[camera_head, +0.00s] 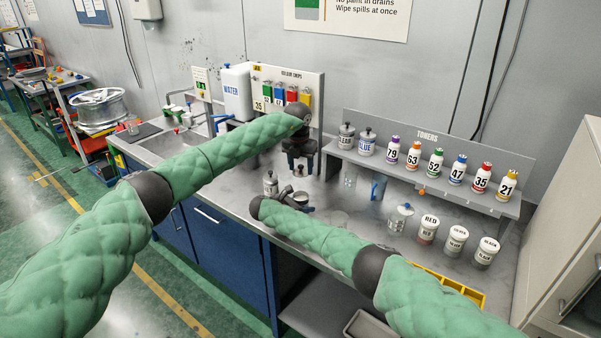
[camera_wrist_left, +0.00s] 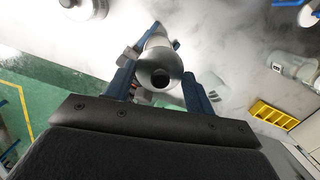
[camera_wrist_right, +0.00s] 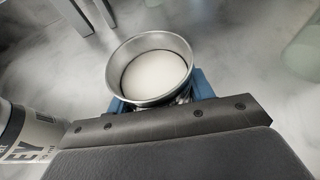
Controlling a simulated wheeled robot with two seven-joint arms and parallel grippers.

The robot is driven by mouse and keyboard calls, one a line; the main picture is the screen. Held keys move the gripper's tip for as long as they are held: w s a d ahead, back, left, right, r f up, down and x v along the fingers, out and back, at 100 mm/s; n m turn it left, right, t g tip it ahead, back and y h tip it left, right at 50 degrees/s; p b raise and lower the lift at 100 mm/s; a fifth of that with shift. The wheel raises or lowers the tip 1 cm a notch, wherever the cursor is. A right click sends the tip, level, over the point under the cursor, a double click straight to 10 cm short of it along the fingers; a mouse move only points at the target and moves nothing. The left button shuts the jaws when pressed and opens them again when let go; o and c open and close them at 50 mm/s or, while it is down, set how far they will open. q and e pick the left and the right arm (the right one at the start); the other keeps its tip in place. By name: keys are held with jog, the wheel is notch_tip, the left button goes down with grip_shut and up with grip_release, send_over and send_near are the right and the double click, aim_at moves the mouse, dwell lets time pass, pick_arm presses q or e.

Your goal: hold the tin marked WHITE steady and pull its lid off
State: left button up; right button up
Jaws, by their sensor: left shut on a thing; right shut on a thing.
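In the right wrist view an open silver tin (camera_wrist_right: 122,82) with white contents sits between the blue fingers of my right gripper (camera_wrist_right: 160,100), which is shut on it. No lid is on its rim, and its label is hidden there. In the head view the tin (camera_head: 301,197) is small beside my right gripper (camera_head: 290,199), low over the worktop. My left gripper (camera_head: 300,164) is higher, almost straight above. In the left wrist view it is shut on a silver rounded piece with a dark centre, which looks like the lid (camera_wrist_left: 160,70).
A tin marked GREY (camera_head: 270,184) stands just left of my right gripper. Tins marked RED (camera_head: 428,230) and others stand farther right. A shelf of numbered toner bottles (camera_head: 435,160) lines the back. Glass jugs (camera_head: 378,187) stand mid-counter. A sink (camera_head: 170,147) is at left.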

jog(key=o, duration=1.2)
